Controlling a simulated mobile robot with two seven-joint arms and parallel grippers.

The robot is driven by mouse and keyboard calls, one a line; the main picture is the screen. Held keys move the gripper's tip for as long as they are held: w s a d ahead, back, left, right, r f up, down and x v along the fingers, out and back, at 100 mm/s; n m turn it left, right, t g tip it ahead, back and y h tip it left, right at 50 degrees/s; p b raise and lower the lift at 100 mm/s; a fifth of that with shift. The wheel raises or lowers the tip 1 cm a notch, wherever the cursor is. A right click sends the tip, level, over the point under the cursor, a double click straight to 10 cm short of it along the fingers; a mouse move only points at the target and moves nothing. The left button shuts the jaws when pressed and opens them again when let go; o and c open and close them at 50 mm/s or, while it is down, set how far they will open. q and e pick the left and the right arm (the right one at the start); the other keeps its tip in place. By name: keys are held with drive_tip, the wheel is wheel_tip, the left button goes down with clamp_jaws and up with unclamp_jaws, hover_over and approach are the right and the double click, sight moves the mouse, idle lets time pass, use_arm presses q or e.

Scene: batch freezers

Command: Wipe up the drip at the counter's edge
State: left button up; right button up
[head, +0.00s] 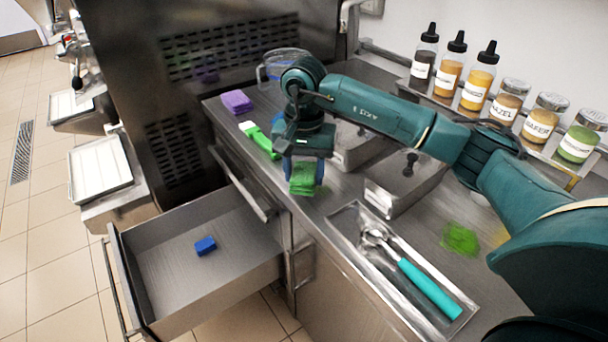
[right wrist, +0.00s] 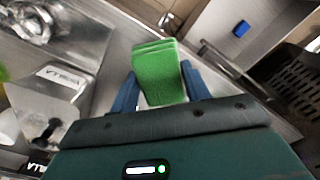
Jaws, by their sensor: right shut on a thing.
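My right gripper (head: 304,172) is over the counter's front edge, pointing down. Its blue fingers are shut on a folded green cloth (head: 301,186). In the right wrist view the cloth (right wrist: 160,76) sits between both fingers (right wrist: 160,90), its folded layers showing at the far end. I cannot tell whether the cloth touches the steel counter (head: 325,200). No drip shows at the edge; the cloth and gripper hide the part under them. A green smear (head: 460,238) lies farther right on the counter. My left gripper is out of view.
An open drawer (head: 165,262) holding a blue block (head: 205,246) juts out left of the gripper. A purple cloth (head: 237,101) and green-handled tool (head: 259,139) lie behind. A tray (head: 349,229) with a teal-handled scoop (head: 428,288) and steel tubs (head: 405,183) stand right.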

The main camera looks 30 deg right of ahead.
drive_tip(key=shift+r+p, duration=0.3)
drive_tip(key=shift+r, duration=0.7)
drive_tip(key=shift+r+p, duration=0.75)
drive_tip(key=shift+r, duration=0.7)
